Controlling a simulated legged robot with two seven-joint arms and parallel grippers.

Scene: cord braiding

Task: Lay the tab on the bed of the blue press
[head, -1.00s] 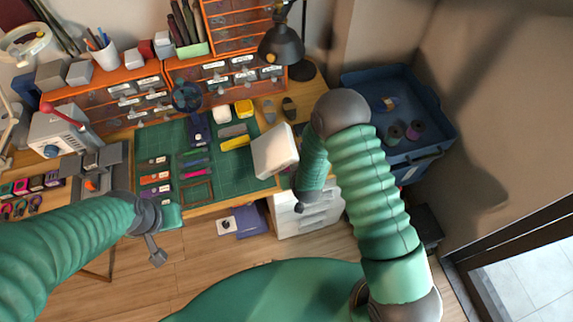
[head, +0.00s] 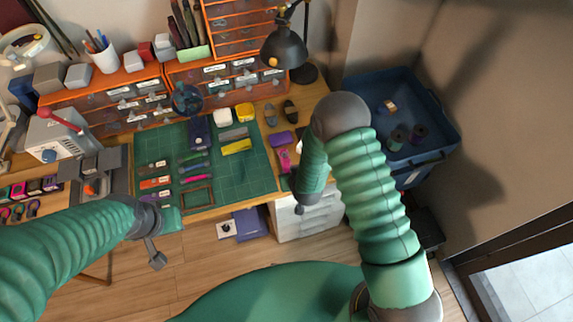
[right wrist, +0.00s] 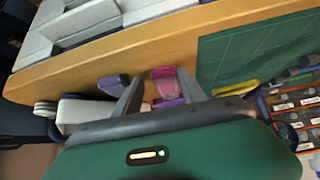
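A dark blue device (head: 200,132) stands at the back of the green mat; it may be the blue press. I cannot tell for sure which piece is the tab. A pink piece (head: 284,160) and a purple piece (head: 283,140) lie right of the mat. In the right wrist view the pink piece (right wrist: 165,82) is ahead of my right gripper (right wrist: 160,76), with the purple piece (right wrist: 112,85) to its left.
The green mat (head: 240,180) holds several coloured strips and a yellow piece (head: 236,147). A white block (right wrist: 85,112) lies near the right gripper. Orange drawers (head: 130,102) and a lamp (head: 284,48) stand behind. A blue bin (head: 430,160) is at the right.

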